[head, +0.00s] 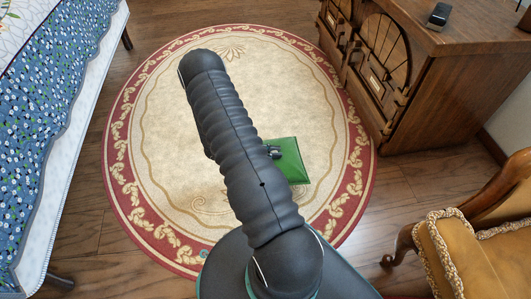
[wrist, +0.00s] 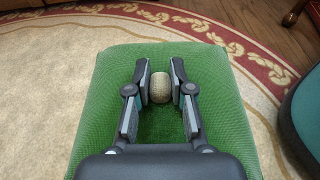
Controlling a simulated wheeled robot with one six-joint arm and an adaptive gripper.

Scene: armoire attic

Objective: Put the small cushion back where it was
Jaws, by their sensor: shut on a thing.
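A green square cushion-like thing (head: 291,163) shows over the right part of the round rug, beside my arm. It fills the middle of the wrist view (wrist: 110,100), with a fabric-like top. A small beige rounded knob (wrist: 160,88) stands over its middle. My gripper (wrist: 160,80) is shut on this knob, one fingertip on each side. In the head view my gripper (head: 272,152) is small and partly hidden by my arm. I cannot tell whether the green thing rests on the rug or is raised.
The round cream and red rug (head: 160,130) lies on a wood floor. A bed (head: 55,110) is at left. A carved wooden cabinet (head: 420,90) is at upper right with a small dark object (head: 438,15) on top. A golden armchair (head: 480,245) with braided trim is at lower right.

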